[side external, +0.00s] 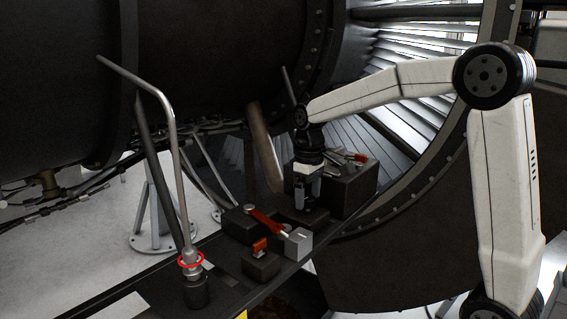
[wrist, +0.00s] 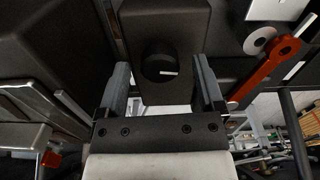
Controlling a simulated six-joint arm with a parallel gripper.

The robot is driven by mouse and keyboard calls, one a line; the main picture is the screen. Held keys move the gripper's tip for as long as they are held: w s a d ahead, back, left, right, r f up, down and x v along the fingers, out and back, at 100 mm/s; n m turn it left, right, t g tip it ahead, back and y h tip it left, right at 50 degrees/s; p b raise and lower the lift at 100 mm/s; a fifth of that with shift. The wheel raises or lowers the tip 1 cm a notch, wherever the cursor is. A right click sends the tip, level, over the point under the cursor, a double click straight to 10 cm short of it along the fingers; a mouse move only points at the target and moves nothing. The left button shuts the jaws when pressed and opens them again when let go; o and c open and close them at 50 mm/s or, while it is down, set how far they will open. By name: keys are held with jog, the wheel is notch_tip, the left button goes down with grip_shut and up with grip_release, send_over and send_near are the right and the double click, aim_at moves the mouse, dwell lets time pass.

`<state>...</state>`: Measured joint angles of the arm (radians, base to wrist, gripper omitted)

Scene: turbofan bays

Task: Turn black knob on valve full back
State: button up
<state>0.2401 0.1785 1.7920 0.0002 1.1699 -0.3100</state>
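The black knob (wrist: 160,67) is round with a short white line on its face. It sits on a dark block (wrist: 150,20) in the wrist view. That block also shows in the side external view (side external: 303,217), where the knob is hidden or too small to tell. My gripper (side external: 306,196) points down just above this block. In the wrist view its two grey fingers are wide apart, one on each side of the knob, with clear gaps. No contact with the knob shows. The white line lies nearly level, pointing right.
A red lever (side external: 265,222) lies on a dark block beside my gripper. A red-topped block (side external: 260,262) and a grey box (side external: 298,244) stand in front. A larger dark block (side external: 350,190) with a red handle is behind. A bent metal pipe (side external: 172,130) rises at left.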

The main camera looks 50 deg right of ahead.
aim_at(308, 197)
jog(key=shift+r, duration=0.1)
jog(key=shift+r, duration=3.8)
jog(key=s+a+f+m+g+y, duration=0.1)
jog(key=s+a+f+m+g, duration=0.1)
jog(key=s+a+f, duration=0.3)
jog(key=s+a+f+m+g+y, duration=0.1)
jog(key=s+a+f+m+g, duration=0.15)
jog(key=s+f, duration=0.45)
notch_tip(308, 197, down, 11)
jog(key=a+n+t+h, duration=0.2)
jog(key=n+t, duration=0.1)
jog(key=t, duration=0.4)
jog(key=shift+a+n, duration=0.15)
jog(key=shift+n, duration=0.2)
jog(key=shift+w+r, duration=0.1)
jog(key=shift+r, duration=0.1)
